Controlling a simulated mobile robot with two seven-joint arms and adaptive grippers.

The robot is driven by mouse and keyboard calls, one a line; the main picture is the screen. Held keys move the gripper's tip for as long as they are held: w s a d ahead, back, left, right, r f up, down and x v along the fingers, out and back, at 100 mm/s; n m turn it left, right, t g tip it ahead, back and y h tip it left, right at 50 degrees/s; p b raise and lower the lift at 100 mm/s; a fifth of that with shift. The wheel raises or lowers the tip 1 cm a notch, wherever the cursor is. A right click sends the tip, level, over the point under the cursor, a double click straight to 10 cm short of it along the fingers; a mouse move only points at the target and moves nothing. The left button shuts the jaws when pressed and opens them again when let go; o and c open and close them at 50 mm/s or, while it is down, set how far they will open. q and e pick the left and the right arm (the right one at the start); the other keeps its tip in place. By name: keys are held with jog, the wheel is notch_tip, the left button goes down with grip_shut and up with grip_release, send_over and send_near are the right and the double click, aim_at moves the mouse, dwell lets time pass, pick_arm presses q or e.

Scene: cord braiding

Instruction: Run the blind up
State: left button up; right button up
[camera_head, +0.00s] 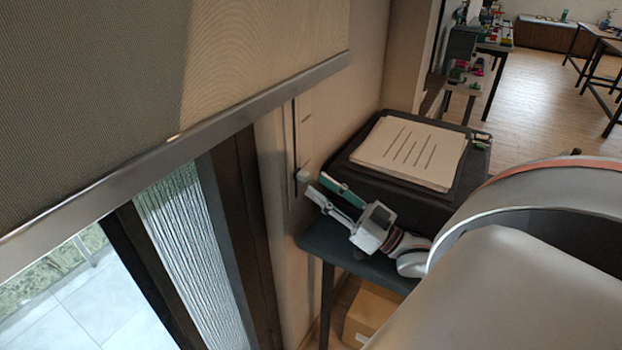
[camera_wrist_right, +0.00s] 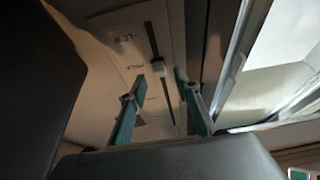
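The blind (camera_head: 130,65) is a grey-beige sheet at the upper left, with a metal bottom bar (camera_head: 190,142). Part of the window below the bar is uncovered. The knob (camera_wrist_right: 158,67) also shows on the slot in the right wrist view. My right gripper (camera_head: 319,184) is open, its teal-padded fingers pointing at the knob. In the wrist view the fingers (camera_wrist_right: 160,92) are apart, with the slot between them; contact with the knob cannot be told. My left gripper is out of view.
A dark box (camera_head: 465,165) with lined white sheets (camera_head: 412,152) on top stands just behind my right gripper, on a dark small table (camera_head: 335,245). A cardboard box (camera_head: 370,312) is below. The dark window frame (camera_head: 240,230) is close on the left.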

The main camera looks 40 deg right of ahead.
aim_at(309, 178)
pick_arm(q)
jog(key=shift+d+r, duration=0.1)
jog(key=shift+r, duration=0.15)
pick_arm(e)
jog(key=shift+x, duration=1.95)
jog(key=shift+f, duration=0.1)
grip_shut()
